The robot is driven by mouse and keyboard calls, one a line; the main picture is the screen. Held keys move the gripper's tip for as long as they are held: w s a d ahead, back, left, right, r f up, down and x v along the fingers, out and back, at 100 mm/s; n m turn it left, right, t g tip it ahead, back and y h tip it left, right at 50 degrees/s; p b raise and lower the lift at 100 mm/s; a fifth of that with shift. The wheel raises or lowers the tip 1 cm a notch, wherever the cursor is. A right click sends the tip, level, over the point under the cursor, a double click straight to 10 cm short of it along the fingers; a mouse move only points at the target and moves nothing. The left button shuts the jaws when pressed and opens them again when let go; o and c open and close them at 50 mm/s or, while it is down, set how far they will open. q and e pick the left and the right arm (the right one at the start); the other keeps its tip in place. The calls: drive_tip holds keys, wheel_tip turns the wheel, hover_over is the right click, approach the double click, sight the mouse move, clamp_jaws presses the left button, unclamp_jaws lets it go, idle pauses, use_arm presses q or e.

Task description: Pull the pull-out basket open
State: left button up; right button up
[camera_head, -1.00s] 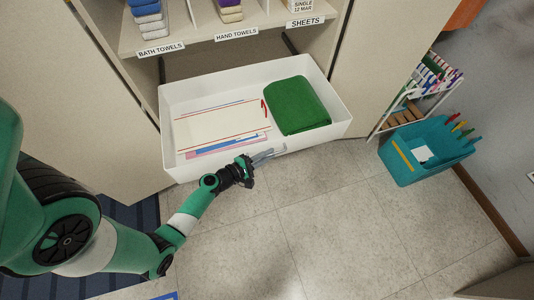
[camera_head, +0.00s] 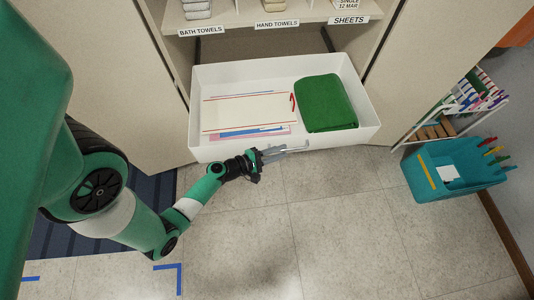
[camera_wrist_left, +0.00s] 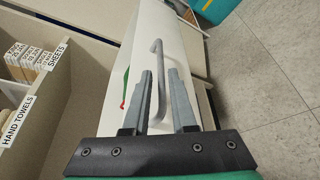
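The pull-out basket (camera_head: 352,137) is a white bin below the closet shelf, standing well out past the shelf front in the head view. It holds a green folded cloth and flat papers or folders. Its grey bar handle (camera_wrist_left: 157,52) is on the front wall. My left gripper (camera_head: 280,153) is at that front wall, by the handle. In the left wrist view, my left gripper (camera_wrist_left: 160,74) has its two fingers apart, on either side of the handle bar, with gaps showing. My right gripper is not in view.
A labelled shelf (camera_head: 225,24) with towels is above the basket. Beige closet doors stand on both sides. A teal bin (camera_head: 425,185) with markers and a white rack (camera_head: 440,130) stand at right. The tiled floor in front of the basket is clear.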

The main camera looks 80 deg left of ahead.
use_arm(q)
drive_tip(key=p+v, duration=0.1)
drive_tip(key=v, duration=0.6)
drive_tip(key=shift+s+d, duration=0.15)
drive_tip(key=shift+s, duration=0.1)
drive_tip(key=shift+r+p, duration=0.15)
drive_tip(key=shift+p, duration=0.2)
